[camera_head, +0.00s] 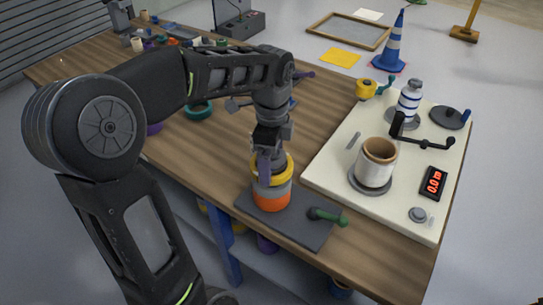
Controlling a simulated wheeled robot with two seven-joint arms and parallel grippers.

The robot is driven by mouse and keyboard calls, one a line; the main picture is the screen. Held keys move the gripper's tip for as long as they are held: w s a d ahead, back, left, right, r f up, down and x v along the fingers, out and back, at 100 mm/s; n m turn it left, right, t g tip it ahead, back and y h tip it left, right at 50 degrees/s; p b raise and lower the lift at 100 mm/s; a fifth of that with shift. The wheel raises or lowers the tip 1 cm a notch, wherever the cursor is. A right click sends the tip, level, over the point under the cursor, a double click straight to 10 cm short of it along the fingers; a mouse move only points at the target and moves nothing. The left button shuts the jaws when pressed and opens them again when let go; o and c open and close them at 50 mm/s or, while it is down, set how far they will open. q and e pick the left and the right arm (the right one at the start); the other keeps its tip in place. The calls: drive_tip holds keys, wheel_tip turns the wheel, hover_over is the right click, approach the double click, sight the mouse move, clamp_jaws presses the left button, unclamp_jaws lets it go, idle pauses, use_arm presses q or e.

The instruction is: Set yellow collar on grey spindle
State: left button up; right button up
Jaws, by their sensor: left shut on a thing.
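My left gripper (270,165) points straight down over a stack at the near part of the wooden table. It is shut on the yellow collar (288,171), a ring at the top of the stack. Below the collar are a grey section (272,187) and an orange section (271,201). The grey section looks like part of the grey spindle. The collar sits at its top, but my fingers hide whether it is fully seated or still slightly above. The stack stands on a dark grey plate (310,233). My right gripper is not in view.
Small parts clutter the table's far left.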

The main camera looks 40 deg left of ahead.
use_arm(q)
drive_tip(key=shift+f+b, duration=0.5)
drive_tip(key=shift+f, duration=0.5)
drive_tip(key=o, duration=1.2)
drive_tip(key=shift+o, duration=0.2)
wheel_tip(320, 180, up, 8)
drive_tip(key=shift+f, duration=0.1)
